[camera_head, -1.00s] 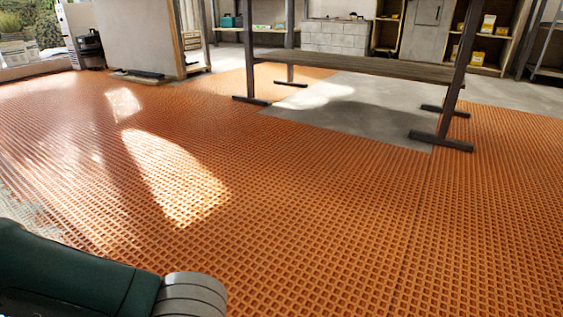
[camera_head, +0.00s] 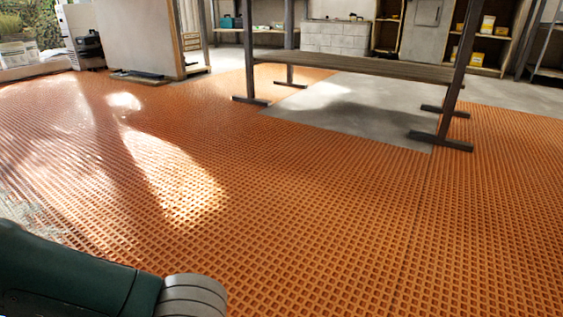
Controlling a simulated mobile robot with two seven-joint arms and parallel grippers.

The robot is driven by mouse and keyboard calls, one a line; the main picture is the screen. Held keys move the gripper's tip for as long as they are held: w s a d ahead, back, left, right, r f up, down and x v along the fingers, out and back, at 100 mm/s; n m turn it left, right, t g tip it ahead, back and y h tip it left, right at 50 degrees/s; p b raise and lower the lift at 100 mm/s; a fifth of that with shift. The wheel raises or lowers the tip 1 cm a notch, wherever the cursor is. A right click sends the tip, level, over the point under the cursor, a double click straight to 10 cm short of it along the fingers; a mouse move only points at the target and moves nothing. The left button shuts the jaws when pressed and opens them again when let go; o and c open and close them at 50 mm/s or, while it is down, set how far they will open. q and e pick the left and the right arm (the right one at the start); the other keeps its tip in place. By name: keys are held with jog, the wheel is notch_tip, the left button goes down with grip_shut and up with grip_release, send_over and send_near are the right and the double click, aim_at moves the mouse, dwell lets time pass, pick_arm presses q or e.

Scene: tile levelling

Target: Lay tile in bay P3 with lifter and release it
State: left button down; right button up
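No tile, lifter or marked bay P3 can be made out in the head view. The floor carries an orange waffle-patterned mat (camera_head: 300,210) over most of the picture. A dark green and grey arm link of mine shows at the lower left. Neither of my grippers is in the picture, so what they hold is hidden.
A trestle bench (camera_head: 370,70) with dark legs stands at the back, partly over a bare grey floor patch (camera_head: 350,115). A pale panel (camera_head: 125,35) stands at the back left. Shelves (camera_head: 488,40) line the back right. The orange floor in front is clear.

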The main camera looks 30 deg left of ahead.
pick_arm(q)
jog(key=shift+f+b, duration=0.35)
jog(key=shift+f, duration=0.05)
dwell(0.9)
